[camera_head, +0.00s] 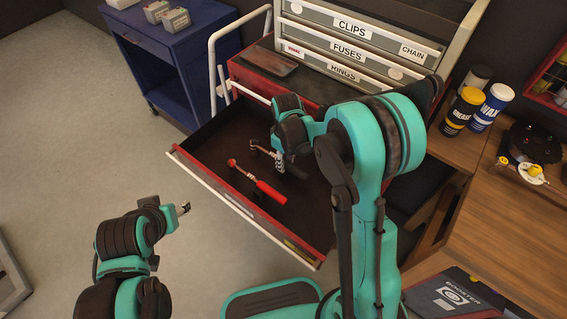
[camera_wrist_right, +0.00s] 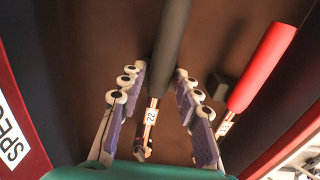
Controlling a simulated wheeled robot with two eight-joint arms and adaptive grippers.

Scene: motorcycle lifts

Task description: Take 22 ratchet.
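The 22 ratchet (camera_wrist_right: 168,45) has a black handle and a metal neck with a white tag reading 22. It lies in the open red drawer (camera_head: 215,140); in the head view its head end (camera_head: 258,148) shows beside my right gripper (camera_head: 279,160), which hides part of it. In the right wrist view my right gripper (camera_wrist_right: 158,85) is open, its fingers on either side of the ratchet, with gaps visible. My left gripper (camera_head: 183,208) is outside the drawer to the left, away from the ratchet; its opening is unclear.
A red-handled ratchet (camera_head: 258,183) lies beside it in the drawer, and shows close to my right fingers in the wrist view (camera_wrist_right: 262,68). Labelled drawers (camera_head: 350,45) stand behind. A blue cabinet (camera_head: 175,50) is at the back left. Cans (camera_head: 463,110) stand on the wooden bench.

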